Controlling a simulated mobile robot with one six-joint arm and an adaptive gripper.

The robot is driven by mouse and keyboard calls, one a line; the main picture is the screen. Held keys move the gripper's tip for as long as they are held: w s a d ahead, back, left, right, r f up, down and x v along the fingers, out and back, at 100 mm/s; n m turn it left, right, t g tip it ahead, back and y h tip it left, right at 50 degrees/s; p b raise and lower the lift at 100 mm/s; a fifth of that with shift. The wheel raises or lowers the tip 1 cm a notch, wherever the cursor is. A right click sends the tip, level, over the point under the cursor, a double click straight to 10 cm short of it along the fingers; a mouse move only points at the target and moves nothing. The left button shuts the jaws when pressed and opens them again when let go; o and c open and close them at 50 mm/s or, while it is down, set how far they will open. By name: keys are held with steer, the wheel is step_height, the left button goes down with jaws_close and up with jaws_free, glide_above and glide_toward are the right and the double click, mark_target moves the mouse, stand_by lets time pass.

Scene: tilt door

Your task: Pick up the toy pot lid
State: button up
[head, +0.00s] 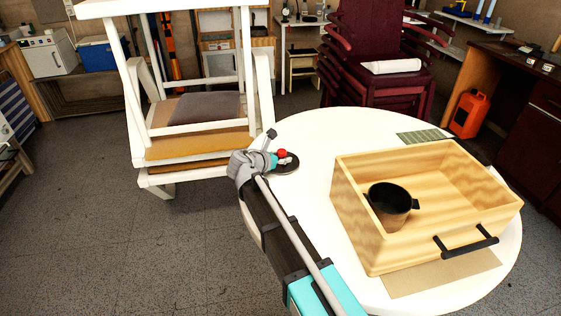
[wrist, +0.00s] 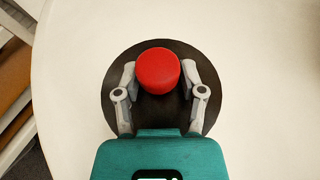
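The toy pot lid is a dark round disc with a red knob (wrist: 158,71) on top. It lies flat near the far left edge of the round white table, and its dark rim (wrist: 160,46) fills the middle of the wrist view. The lid also shows in the head view, with its red knob (head: 282,153) beside my gripper (head: 275,157). In the wrist view my gripper (wrist: 159,69) is open over the lid. One grey finger is on each side of the knob, very close to it; contact is not clear.
A wooden box (head: 458,160) with a black handle stands at the right of the table (head: 305,128). A small dark pot (head: 389,203) is in it. White stacked chairs (head: 195,143) stand close behind the table's left edge. The table between lid and box is clear.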

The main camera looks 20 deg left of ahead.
jaws_close()
steer(key=shift+r, duration=0.1)
step_height(320, 180, up, 3)
steer(key=p, duration=0.3)
steer(key=s+d+r+p, duration=0.8)
steer(key=s+r+p, duration=0.1)
steer(key=s+p, duration=0.1)
steer(key=shift+s+d+r, duration=0.4)
steer(key=shift+s, duration=0.1)
stand_by(0.4)
